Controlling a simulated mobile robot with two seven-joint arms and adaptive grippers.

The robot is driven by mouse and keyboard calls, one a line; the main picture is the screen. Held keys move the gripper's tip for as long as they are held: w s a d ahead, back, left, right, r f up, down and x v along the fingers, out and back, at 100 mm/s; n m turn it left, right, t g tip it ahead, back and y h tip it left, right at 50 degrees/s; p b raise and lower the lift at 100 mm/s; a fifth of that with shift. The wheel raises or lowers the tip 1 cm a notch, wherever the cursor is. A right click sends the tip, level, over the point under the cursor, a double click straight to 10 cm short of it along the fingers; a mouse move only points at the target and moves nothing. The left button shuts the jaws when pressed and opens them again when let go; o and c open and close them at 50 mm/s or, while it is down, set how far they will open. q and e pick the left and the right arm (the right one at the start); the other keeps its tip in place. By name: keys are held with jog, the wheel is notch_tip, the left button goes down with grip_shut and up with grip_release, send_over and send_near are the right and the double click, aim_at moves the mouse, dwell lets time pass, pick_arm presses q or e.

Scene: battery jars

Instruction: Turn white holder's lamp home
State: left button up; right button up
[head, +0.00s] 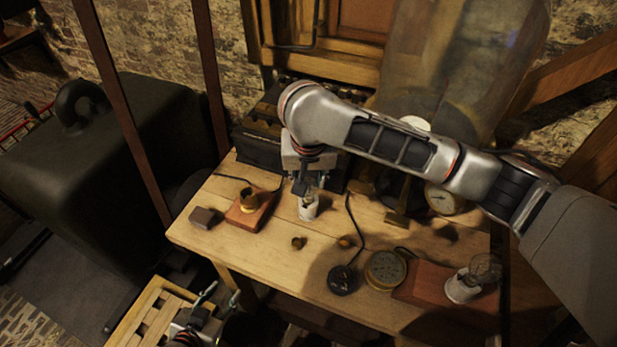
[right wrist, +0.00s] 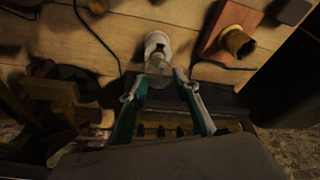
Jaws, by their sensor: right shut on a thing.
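A small white holder (head: 307,211) stands upright on the wooden table, and it also shows in the right wrist view (right wrist: 157,40). A clear glass lamp (right wrist: 158,66) sits at the mouth of this holder, in line with it; how far it is seated I cannot tell. My right gripper (right wrist: 160,78) comes down from above with its fingers on both sides of the lamp's glass, shut on it. In the head view the arm and wrist partly hide the lamp. My left gripper (head: 220,296) is open and empty, low at the left, off the table's front edge.
A brass socket on a reddish block (head: 246,211) and a small dark block (head: 206,217) stand left of the holder. Small brass pieces (head: 298,243), a black disc (head: 342,279), a round gauge (head: 385,269) and another white-based lamp (head: 463,287) lie toward the front and right.

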jog(key=m, duration=0.3)
jog(key=m+h, duration=0.1)
jog(key=m, duration=0.1)
jog(key=shift+m+h, duration=0.3)
jog(key=shift+m, duration=0.4)
jog(key=shift+g, duration=0.3)
jog(key=m, duration=0.3)
jog(key=shift+w+r+m+g+h, duration=0.1)
jog(key=shift+m+g+h, duration=0.2)
jog(key=shift+m+h, duration=0.1)
jog(key=shift+a+m, duration=0.15)
jog(key=shift+m, duration=0.55)
